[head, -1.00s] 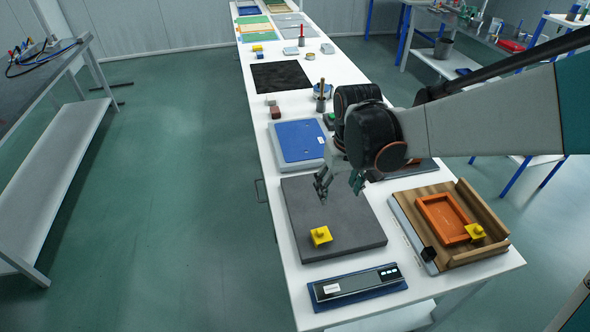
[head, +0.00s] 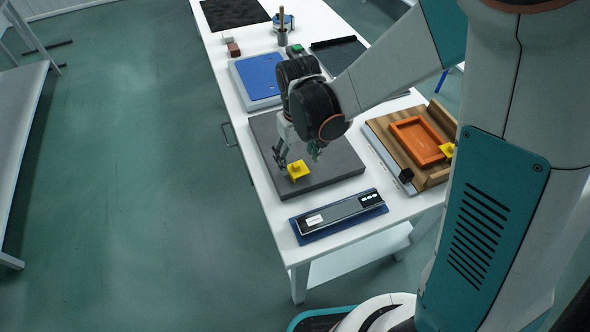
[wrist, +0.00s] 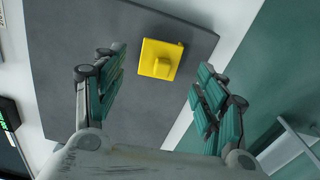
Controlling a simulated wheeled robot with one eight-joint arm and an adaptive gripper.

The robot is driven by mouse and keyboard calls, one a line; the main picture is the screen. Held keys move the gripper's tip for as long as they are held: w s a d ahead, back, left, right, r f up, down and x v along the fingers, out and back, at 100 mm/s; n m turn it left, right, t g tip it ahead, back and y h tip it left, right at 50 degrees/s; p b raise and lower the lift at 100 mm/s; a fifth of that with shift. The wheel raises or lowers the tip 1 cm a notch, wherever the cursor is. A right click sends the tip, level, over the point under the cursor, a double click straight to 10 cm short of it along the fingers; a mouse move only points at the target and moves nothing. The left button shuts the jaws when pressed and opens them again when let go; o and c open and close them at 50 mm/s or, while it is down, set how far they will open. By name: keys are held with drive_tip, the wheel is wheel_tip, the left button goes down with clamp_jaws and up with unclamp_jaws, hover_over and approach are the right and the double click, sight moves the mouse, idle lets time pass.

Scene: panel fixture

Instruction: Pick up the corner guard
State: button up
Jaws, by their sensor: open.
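A yellow corner guard (head: 298,170) lies on a dark grey slab (head: 335,178) on the white table. In the wrist view the corner guard (wrist: 160,59) shows as a square plate with a raised block, ahead of and between my fingers. My gripper (head: 298,158) is open and empty, just above and behind the guard in the head view. In the wrist view both teal-padded fingers of my gripper (wrist: 160,95) are spread wide, apart from the guard. A second yellow piece (head: 447,150) sits at the corner of an orange frame (head: 418,141) on a wooden fixture (head: 383,137).
A device with a small display (head: 340,213) lies at the table's front edge. A blue panel (head: 260,75) lies behind the slab. The slab around the guard is clear.

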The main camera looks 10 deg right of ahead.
sight(298, 165)
wheel_tip(298, 165, down, 4)
drive_tip(key=shift+f+b, duration=0.1)
drive_tip(key=shift+b, duration=0.8)
drive_tip(key=c, duration=1)
